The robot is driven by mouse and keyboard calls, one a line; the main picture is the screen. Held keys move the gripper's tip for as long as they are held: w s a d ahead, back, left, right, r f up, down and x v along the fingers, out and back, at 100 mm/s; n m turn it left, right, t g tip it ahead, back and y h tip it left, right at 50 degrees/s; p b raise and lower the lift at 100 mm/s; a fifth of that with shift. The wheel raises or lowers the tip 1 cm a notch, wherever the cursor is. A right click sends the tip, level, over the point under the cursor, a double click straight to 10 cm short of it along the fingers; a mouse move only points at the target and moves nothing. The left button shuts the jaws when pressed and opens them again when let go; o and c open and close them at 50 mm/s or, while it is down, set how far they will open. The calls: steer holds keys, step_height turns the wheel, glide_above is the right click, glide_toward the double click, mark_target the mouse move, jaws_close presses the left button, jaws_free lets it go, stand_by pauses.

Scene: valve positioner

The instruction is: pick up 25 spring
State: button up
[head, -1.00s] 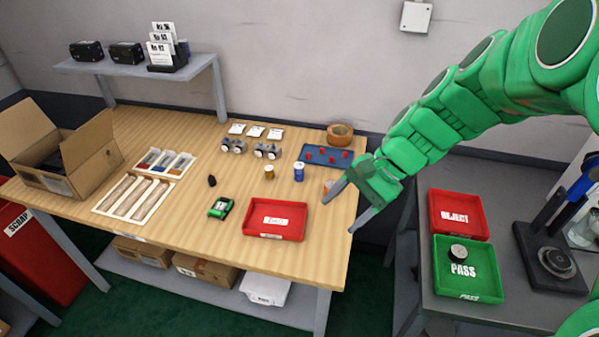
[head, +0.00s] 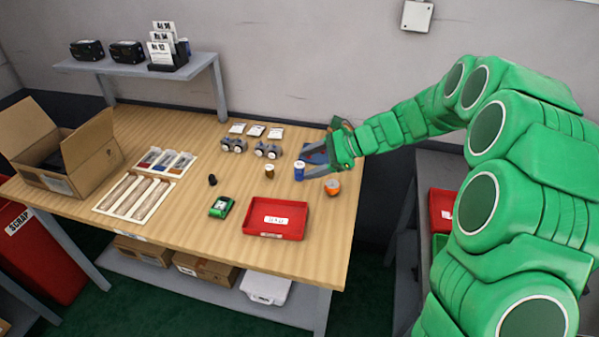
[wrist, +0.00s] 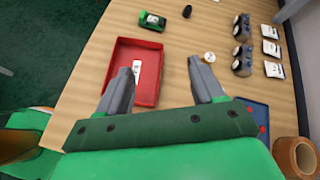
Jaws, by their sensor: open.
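I cannot tell for certain which part is the 25 spring, as no label reading so is legible. A small blue cylinder (head: 299,171) stands on the bench, with a gold-brown cylinder (head: 269,171) to its left. The gold-brown one also shows in the wrist view (wrist: 209,57). My gripper (head: 306,160) is open and empty, above the right part of the bench, its fingers pointing left close to the blue cylinder in the head view. In the wrist view the fingers are spread wide, and the blue cylinder is not clearly seen.
A red tray (head: 276,218), an orange-sided round part (head: 332,186), a green device (head: 221,207) and a black knob (head: 212,180) are nearby. Grey twin-gauge parts (head: 267,151) lie behind. A compartment tray (head: 134,197) and an open carton (head: 65,150) are left. A brown ring (wrist: 295,157) is right.

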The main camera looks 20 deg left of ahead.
mark_target(299, 171)
steer(key=w+f+m+t, duration=0.1)
steer(key=w+f+m, duration=0.1)
steer(key=w+f, duration=0.1)
steer(key=w+a+f+m+t+y, duration=0.1)
steer(key=w+f+m, duration=0.1)
steer(key=w+f, duration=0.2)
steer(key=w+a+f+m+y, duration=0.1)
steer(key=w+f+m, duration=0.1)
steer(key=w+f, duration=0.2)
steer(key=shift+w+a+t, duration=0.1)
steer(key=shift+w+t, duration=0.3)
steer(key=shift+w, duration=0.5)
steer(key=shift+w+d+f+x, duration=0.1)
steer(key=shift+f+x, duration=0.1)
steer(key=shift+x, duration=1.1)
steer(key=shift+w+d+f+x, duration=0.1)
steer(key=shift+f+x, duration=0.05)
steer(key=shift+x, duration=1.15)
steer(key=shift+w+d+f+x, duration=0.1)
steer(key=shift+f+x, duration=0.1)
steer(key=shift+x, duration=1.1)
steer(key=c, duration=1.1)
